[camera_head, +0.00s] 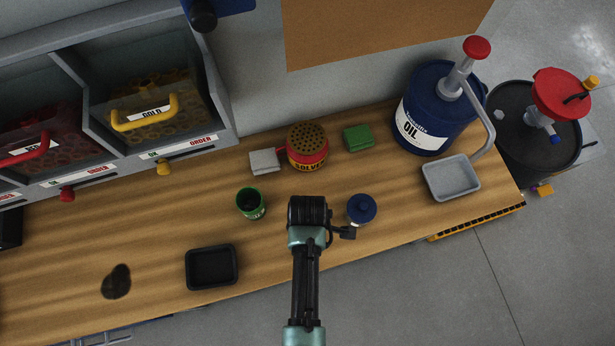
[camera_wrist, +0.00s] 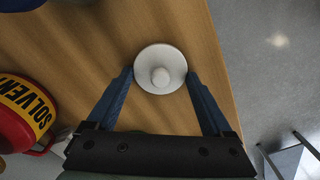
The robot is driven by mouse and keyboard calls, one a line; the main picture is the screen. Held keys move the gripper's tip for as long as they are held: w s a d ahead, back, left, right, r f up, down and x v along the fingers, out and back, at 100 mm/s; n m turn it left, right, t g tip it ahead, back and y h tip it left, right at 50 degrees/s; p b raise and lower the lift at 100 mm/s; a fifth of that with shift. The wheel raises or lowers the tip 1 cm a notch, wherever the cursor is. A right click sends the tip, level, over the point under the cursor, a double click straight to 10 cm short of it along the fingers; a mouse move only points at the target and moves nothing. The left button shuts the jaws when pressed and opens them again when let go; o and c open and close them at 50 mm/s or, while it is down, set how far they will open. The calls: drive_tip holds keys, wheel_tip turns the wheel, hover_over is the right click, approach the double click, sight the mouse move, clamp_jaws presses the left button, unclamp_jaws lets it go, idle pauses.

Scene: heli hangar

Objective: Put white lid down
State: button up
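The white lid (camera_wrist: 173,83), round with a small knob in its middle, shows in the wrist view. My gripper (camera_wrist: 160,76) has its two blue fingers at opposite sides of the lid's rim, and they look closed on it. I cannot tell how high the lid is above the wooden bench. In the head view my gripper (camera_head: 307,213) is over the front half of the bench, and the lid is hidden beneath it. A blue round container (camera_head: 361,209) stands just right of my gripper, and a green cup (camera_head: 250,204) stands to its left.
A red solvent can (camera_head: 307,148), a green block (camera_head: 358,138) and a grey block (camera_head: 264,161) sit behind my gripper. A black tray (camera_head: 211,267) is at front left. An oil drum (camera_head: 433,105) and grey tray (camera_head: 451,179) are at right. Bare wood lies between them.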

drive_tip(key=shift+o, duration=1)
wheel_tip(320, 180, up, 12)
drive_tip(key=shift+r, duration=0.15)
